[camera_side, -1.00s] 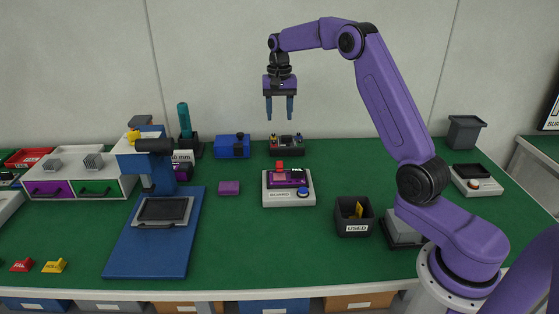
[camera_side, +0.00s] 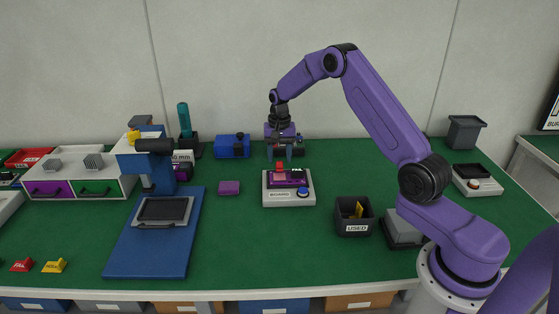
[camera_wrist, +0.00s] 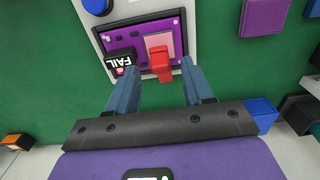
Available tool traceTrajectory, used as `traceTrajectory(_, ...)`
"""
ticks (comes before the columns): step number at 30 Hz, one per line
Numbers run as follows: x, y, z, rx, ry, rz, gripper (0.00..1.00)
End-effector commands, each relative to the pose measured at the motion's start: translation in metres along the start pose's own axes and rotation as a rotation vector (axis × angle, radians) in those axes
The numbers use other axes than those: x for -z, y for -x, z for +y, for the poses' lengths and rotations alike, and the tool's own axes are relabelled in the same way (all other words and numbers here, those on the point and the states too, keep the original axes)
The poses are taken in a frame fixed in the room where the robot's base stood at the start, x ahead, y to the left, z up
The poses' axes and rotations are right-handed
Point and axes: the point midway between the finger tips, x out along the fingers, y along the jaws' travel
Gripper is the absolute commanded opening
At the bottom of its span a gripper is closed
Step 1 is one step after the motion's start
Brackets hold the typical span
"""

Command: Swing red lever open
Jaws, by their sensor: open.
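The red lever (camera_side: 280,166) stands at the back edge of the grey board station (camera_side: 290,198). In the wrist view the red lever (camera_wrist: 160,64) lies across the edge of a purple board (camera_wrist: 122,40) with a pink square. My gripper (camera_side: 280,157) is open, pointing down just above and behind the lever. In the wrist view the two blue fingers of my gripper (camera_wrist: 160,70) are on either side of the lever, with gaps to it. Whether the fingertips are level with the lever is hard to tell.
A blue button (camera_side: 303,191) is at the station's front right. A black piece marked FAIL (camera_wrist: 120,62) sits beside the lever. A purple block (camera_side: 229,188) lies to the left, and a dark USED bin (camera_side: 353,228) stands to the right. A dark grey box stands behind my gripper.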

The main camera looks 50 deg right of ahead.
Motion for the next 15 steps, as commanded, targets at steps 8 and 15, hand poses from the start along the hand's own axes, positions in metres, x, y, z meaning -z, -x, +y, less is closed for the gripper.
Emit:
traceTrajectory(8,0.000,-0.021,0.000,0.000,0.000,0.000,0.51)
traceTrajectory(15,0.000,-0.022,0.000,0.000,0.000,0.001,0.51)
